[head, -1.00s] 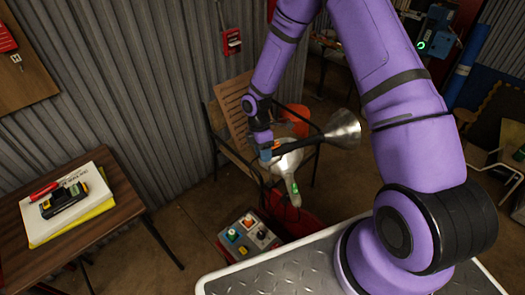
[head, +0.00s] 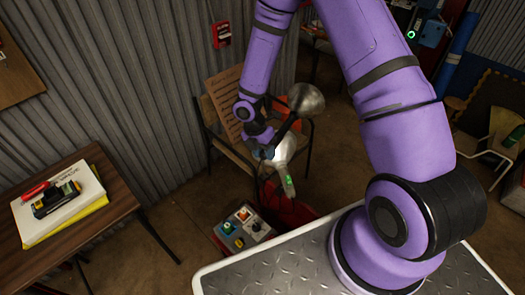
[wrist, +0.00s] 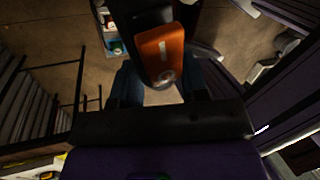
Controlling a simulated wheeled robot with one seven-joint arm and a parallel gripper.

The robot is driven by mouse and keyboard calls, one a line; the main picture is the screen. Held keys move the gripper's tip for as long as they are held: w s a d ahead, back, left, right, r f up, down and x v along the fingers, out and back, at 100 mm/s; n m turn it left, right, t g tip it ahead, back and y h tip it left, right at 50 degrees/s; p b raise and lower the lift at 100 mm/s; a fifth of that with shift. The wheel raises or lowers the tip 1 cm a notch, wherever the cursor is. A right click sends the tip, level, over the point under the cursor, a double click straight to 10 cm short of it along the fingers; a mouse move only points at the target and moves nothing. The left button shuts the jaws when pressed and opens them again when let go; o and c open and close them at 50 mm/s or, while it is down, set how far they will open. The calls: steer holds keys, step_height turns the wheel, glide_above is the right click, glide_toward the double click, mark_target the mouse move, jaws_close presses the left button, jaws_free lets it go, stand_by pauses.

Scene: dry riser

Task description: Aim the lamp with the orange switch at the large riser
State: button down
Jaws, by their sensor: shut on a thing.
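My gripper (head: 263,152) is shut on the black handle of a lamp and holds it in the air, over the area by the chair. The lamp (head: 306,99) has a silver bell-shaped shade, now at the upper right of my gripper. In the wrist view its orange switch (wrist: 163,54) faces the camera, between my blue fingertips (wrist: 160,88). A second lamp (head: 287,184), with a green switch and a pale shade, shows just below my gripper, partly hidden. I cannot make out with certainty which thing is the large riser.
A wooden chair (head: 226,100) stands behind my gripper against the corrugated wall. A grey box with coloured knobs (head: 243,229) is on the floor below. A brown table (head: 110,213) with papers is at left. A blue pipe (head: 456,58) stands at the back right.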

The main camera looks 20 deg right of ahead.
steer(key=shift+w, duration=0.15)
steer(key=c, duration=0.7)
jaws_free()
steer(key=v, duration=1.1)
steer(key=shift+f, duration=0.1)
